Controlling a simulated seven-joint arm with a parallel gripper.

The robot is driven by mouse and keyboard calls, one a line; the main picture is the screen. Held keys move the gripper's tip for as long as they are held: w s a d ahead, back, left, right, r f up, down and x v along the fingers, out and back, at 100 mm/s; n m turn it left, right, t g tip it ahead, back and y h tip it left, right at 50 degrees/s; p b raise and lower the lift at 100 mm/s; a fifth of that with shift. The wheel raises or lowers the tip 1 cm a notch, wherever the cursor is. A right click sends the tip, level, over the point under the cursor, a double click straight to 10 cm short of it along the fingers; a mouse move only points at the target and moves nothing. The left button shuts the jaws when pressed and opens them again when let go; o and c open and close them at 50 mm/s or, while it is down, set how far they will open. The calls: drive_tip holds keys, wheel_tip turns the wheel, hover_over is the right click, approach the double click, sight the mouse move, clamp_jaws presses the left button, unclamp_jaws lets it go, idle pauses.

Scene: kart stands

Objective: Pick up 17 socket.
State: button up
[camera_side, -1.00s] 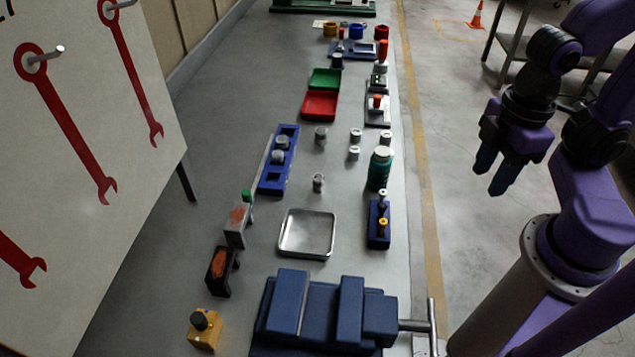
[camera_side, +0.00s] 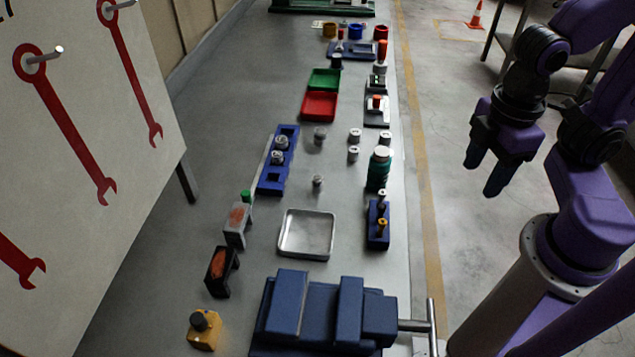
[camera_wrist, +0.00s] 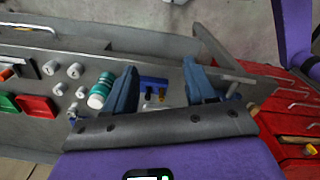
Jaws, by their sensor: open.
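Several small grey sockets stand loose on the bench: one beside the blue rack (camera_side: 319,135), one above the metal tray (camera_side: 317,181), and a group including this pale-topped socket (camera_side: 355,135) near the green bottle. Two more sockets (camera_side: 281,142) sit in the blue rack (camera_side: 270,181). Size marks are too small to read, so I cannot tell which is the 17 socket. My gripper (camera_side: 482,173) is open and empty, right of the bench over the floor side. In the wrist view loose sockets (camera_wrist: 75,70) lie left of my gripper (camera_wrist: 162,88).
The green bottle (camera_side: 379,170) and a small blue holder with bits (camera_side: 373,232) stand along the bench's right edge. An empty metal tray (camera_side: 283,235), a blue vise (camera_side: 320,315), and green (camera_side: 324,78) and red (camera_side: 320,105) trays are on the bench. A red tool cabinet (camera_wrist: 285,110) shows right.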

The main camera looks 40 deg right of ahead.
drive_tip(key=w+a+f+n+t+h, duration=0.35)
drive_tip(key=w+a+n+h, duration=0.5)
drive_tip(key=w+a, duration=1)
drive_tip(key=n+t+h, duration=0.2)
drive_tip(key=t+h, duration=0.1)
approach(317, 179)
drive_tip(key=shift+g, duration=0.25)
drive_tip(key=x, duration=0.8)
drive_tip(key=shift+w, duration=0.25)
drive_tip(key=shift+h, duration=0.25)
clamp_jaws()
